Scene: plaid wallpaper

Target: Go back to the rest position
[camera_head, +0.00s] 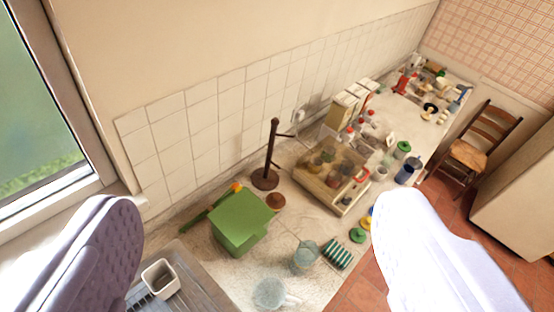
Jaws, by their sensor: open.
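My gripper (255,250) shows as two pale lavender fingers, one at the lower left and one at the lower right. The fingers are wide apart with nothing between them. They hang in the foreground above a long kitchen counter (205,262). No part of the arm behind the fingers is in view.
A green box (240,222), a dark mug stand (270,160), a glass jug (305,256) and a clear glass (269,293) stand on the counter. A bread case (328,176) is farther back. A window (40,120) is left; a wooden chair (482,145) stands right.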

